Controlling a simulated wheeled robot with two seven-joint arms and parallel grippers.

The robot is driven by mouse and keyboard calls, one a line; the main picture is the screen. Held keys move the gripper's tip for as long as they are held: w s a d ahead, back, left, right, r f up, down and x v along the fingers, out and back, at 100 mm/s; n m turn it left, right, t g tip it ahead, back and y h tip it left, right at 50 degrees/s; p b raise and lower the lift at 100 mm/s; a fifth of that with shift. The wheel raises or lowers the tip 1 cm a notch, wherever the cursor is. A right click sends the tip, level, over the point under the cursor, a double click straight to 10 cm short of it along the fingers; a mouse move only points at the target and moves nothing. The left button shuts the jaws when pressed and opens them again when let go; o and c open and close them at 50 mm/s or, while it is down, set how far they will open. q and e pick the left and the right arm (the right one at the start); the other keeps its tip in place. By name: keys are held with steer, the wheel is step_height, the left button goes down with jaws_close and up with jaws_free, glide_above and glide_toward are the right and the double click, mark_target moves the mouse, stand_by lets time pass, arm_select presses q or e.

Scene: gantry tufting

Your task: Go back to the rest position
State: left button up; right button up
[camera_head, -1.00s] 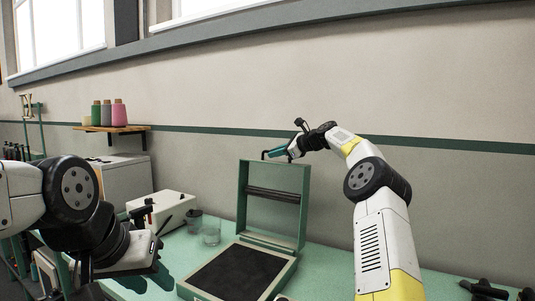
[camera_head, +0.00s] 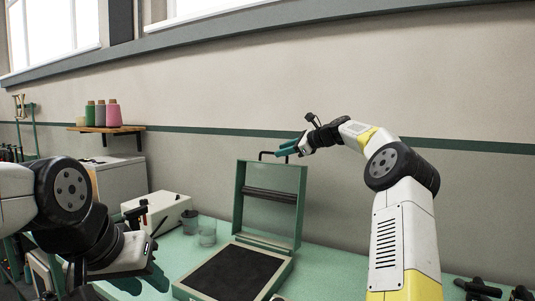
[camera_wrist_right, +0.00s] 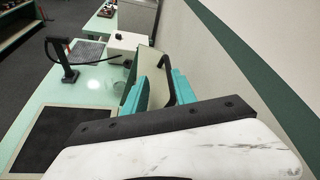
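My right gripper (camera_head: 286,148) is raised at the top of the upright teal frame (camera_head: 240,205), by its dark handle (camera_head: 264,155). In the right wrist view its two teal fingers (camera_wrist_right: 158,92) stand apart, with the frame's top and dark handle (camera_wrist_right: 173,55) beyond and between them. I see nothing held. My left gripper (camera_head: 150,276) is low at the left, over the table, partly hidden by its own wrist; its finger gap is not clear.
The teal frame rises from a base with a dark pad (camera_head: 238,273) on the green table (camera_head: 325,270). Spools (camera_head: 101,114) sit on a wall shelf (camera_head: 112,130). Black tools (camera_head: 478,290) lie at right.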

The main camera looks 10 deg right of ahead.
steer(key=shift+s+d+r, duration=0.2)
steer(key=shift+s+d, duration=0.2)
steer(key=shift+s, duration=0.05)
steer(key=s+a+n+g+h, duration=0.2)
steer(key=s+a+n, duration=0.35)
steer(key=s, duration=0.35)
steer(key=s+a+n+g+h, duration=0.1)
steer(key=s+a+n+h, duration=0.1)
steer(key=s+a+n, duration=0.6)
steer(key=s+d+f+n+h, duration=0.1)
steer(key=s+d+f+n, duration=0.1)
steer(key=s, duration=0.9)
steer(key=s+d+f+n+h, duration=0.1)
steer(key=s+d+f+n, duration=0.1)
steer(key=s+f+n, duration=0.2)
steer(key=s+d+f+n+h, duration=0.1)
steer(key=s+f, duration=0.7)
steer(key=s, duration=1.1)
steer(key=shift+d+f+n+g+h, duration=0.15)
steer(key=shift+d+n+g+h, duration=0.2)
steer(key=shift+d+n, duration=0.5)
